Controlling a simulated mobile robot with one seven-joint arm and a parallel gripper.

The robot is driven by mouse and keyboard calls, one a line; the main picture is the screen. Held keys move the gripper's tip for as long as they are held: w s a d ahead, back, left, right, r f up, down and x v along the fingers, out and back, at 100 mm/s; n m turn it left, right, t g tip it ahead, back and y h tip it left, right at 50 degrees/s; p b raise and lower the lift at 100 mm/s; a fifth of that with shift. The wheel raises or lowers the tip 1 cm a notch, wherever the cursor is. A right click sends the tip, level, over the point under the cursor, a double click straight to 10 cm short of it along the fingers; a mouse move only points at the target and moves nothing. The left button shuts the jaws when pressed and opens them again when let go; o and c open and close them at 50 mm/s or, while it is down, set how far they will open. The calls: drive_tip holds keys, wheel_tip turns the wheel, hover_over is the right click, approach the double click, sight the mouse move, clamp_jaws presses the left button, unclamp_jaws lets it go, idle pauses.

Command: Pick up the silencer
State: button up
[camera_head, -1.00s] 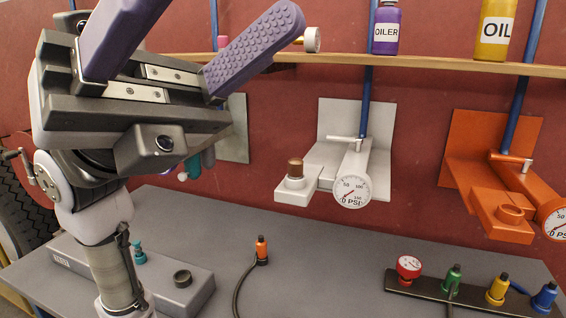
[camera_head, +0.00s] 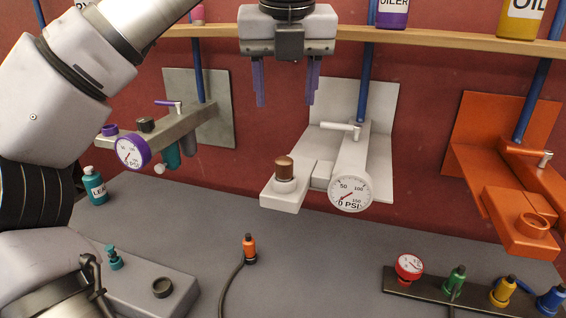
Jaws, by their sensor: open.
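The thing I take to be the silencer is a small brown cylinder (camera_head: 284,167). It stands upright in the left end of the white gauge fixture (camera_head: 310,170) on the wall, in the middle of the head view. My gripper (camera_head: 286,103) points down with its two purple fingers apart and nothing between them. In the picture it is straight above the brown cylinder, with a clear gap. How far apart they are in depth I cannot tell.
A wooden shelf (camera_head: 400,36) with oiler bottles runs behind my gripper. The white fixture's lever (camera_head: 335,126) and gauge (camera_head: 350,190) are right of the cylinder. An orange fixture (camera_head: 500,200) is further right, a purple gauge (camera_head: 131,152) left. Connectors stand on the grey bench (camera_head: 320,255).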

drive_tip(key=b, duration=0.2)
hover_over(285, 159)
drive_tip(key=s, duration=0.1)
drive_tip(key=f, duration=0.7)
drive_tip(key=shift+a+f, duration=0.2)
drive_tip(key=shift+s+d+p+x, duration=0.15)
drive_tip(key=shift+p+x, duration=0.25)
drive_tip(key=shift+x, duration=1.1)
drive_tip(key=shift+s+d+p+x, duration=0.15)
drive_tip(key=shift+p+x, duration=0.25)
drive_tip(key=shift+x, duration=1.05)
drive_tip(key=shift+a+f, duration=0.1)
drive_tip(key=c, duration=1.1)
